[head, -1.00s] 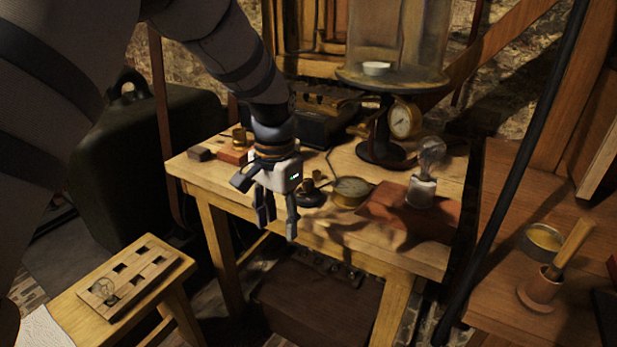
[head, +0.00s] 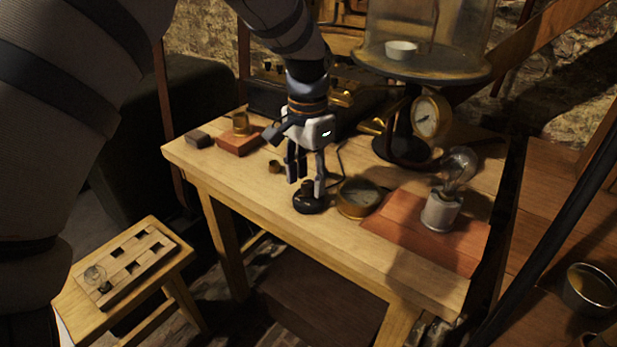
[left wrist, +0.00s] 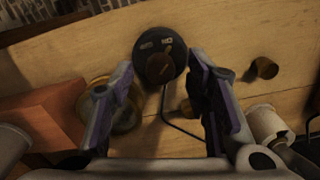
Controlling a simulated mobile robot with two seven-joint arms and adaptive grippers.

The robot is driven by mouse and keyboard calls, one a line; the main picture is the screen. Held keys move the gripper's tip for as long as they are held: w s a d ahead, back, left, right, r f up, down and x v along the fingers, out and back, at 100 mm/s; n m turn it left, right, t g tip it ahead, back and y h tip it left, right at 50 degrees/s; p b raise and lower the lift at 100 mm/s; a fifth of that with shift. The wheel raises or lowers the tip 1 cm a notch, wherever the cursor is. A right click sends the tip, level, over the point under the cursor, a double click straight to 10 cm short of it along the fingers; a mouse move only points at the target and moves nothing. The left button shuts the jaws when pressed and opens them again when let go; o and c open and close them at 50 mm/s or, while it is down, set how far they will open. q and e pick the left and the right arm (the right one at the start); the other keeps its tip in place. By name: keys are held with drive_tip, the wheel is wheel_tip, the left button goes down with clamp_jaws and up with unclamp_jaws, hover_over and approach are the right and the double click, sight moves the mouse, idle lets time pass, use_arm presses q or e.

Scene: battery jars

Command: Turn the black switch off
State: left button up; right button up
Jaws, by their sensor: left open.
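The black switch (head: 308,203) is a small round black base with a knob on top, near the front edge of the wooden table. In the left wrist view the switch (left wrist: 159,58) lies beyond and between the fingers, with two small metal pieces and a brown knob on its face. My left gripper (head: 306,188) is open and points down just above the switch, its fingertips close to it. It also shows in the left wrist view (left wrist: 165,85) with nothing between the fingers. Whether a finger touches the knob, I cannot tell. My right gripper is not in view.
A brass round gauge (head: 359,197) lies right of the switch. A bulb in a white holder (head: 441,210) stands on a red-brown board (head: 408,240). A glass-domed stand (head: 425,66) is behind. A slotted wooden block (head: 125,268) sits on a low stool at left.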

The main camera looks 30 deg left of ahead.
use_arm(q)
drive_tip(key=shift+f, duration=0.35)
drive_tip(key=shift+c, duration=0.3)
clamp_jaws()
